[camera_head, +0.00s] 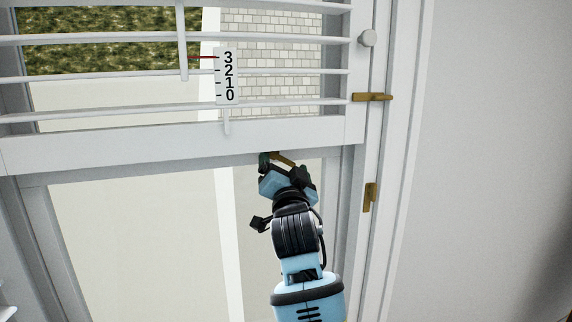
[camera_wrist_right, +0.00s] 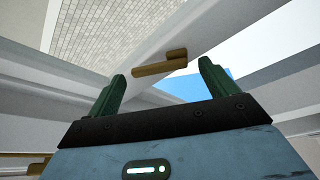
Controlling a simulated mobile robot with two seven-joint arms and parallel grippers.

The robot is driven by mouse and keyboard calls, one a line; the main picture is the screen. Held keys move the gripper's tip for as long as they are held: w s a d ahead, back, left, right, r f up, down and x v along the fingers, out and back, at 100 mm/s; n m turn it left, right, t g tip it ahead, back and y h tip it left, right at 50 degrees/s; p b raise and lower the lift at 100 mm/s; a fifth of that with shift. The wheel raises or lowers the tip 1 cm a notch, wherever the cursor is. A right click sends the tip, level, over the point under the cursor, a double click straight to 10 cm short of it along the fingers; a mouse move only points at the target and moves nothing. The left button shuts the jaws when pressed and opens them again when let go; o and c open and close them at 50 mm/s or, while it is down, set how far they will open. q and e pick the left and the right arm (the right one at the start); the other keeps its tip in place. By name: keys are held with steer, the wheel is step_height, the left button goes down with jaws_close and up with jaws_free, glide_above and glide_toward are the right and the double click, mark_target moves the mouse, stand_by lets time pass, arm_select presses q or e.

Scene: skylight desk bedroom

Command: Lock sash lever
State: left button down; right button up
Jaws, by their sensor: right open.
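The brass sash lever (camera_wrist_right: 160,64) shows in the right wrist view on the underside of a white sash rail, lying roughly crosswise. It also shows in the head view (camera_head: 284,159), partly hidden by my gripper, just below the rail. My right gripper (camera_head: 278,165) is beneath the rail at the lever. In the wrist view its two green fingers (camera_wrist_right: 161,78) are apart, with the lever in line with the gap and nothing gripped. I cannot tell if a finger touches it. My left gripper is not in view.
The white window frame (camera_head: 180,143) crosses the view, with blind slats and a numbered scale (camera_head: 228,78) above. Brass fittings stand on the right jamb, one upper (camera_head: 372,97) and one lower (camera_head: 370,197).

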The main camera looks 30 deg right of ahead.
steer(key=shift+w+d, duration=0.1)
steer(key=shift+w, duration=0.05)
steer(key=shift+c, duration=0.3)
steer(key=c, duration=0.9)
steer(key=shift+n, duration=0.3)
steer(key=n, duration=0.1)
steer(key=n+t+y, duration=0.1)
steer(key=n, duration=0.1)
steer(key=n+y, duration=0.1)
steer(key=shift+d+r, duration=0.25)
steer(key=shift+r, duration=0.05)
steer(key=shift+r+n+t+y, duration=0.15)
steer(key=shift+n+t+y, duration=0.3)
steer(key=shift+n, duration=0.7)
steer(key=shift+r+n+t+y, duration=0.15)
steer(key=shift+n+y, duration=0.5)
steer(key=shift+n, duration=0.5)
